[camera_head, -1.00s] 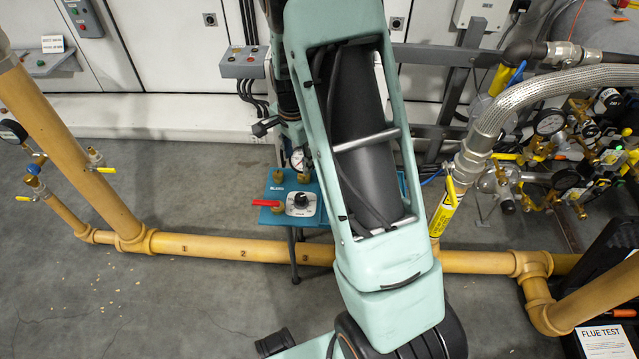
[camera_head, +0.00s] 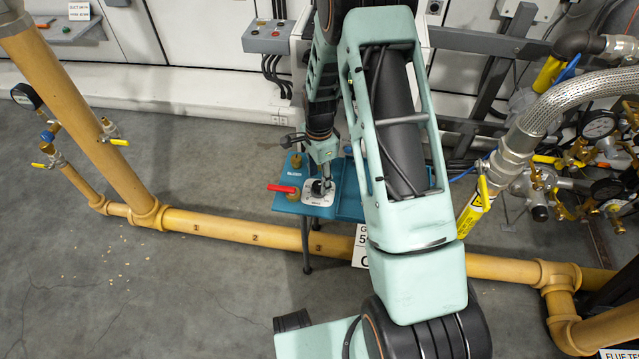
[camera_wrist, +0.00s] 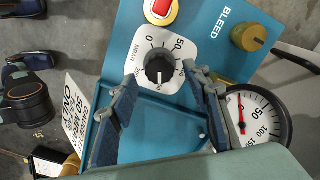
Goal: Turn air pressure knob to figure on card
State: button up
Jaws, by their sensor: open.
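The black air pressure knob (camera_wrist: 159,70) sits on a white dial plate (camera_wrist: 143,45) marked MBAR, on the blue bench (camera_wrist: 165,135). Its white pointer line points toward the bottom of the wrist view. My gripper (camera_wrist: 157,76) is open, its fingers on either side of the knob; whether they touch it is unclear. In the head view my gripper (camera_head: 322,182) is down at the knob and covers much of it. A white card (camera_wrist: 75,112) reads 50 and ONLY; it is partly hidden in the head view (camera_head: 359,247). A round gauge (camera_wrist: 262,118) with a red needle sits beside the right finger.
A yellow pipe (camera_head: 220,225) runs along the bench's near side. A braided hose (camera_head: 560,100) and brass valves stand at right. Open floor lies at left.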

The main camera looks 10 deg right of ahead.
jog(key=shift+f, duration=1.05)
jog(key=c, duration=1.2)
jog(key=shift+o, duration=0.2)
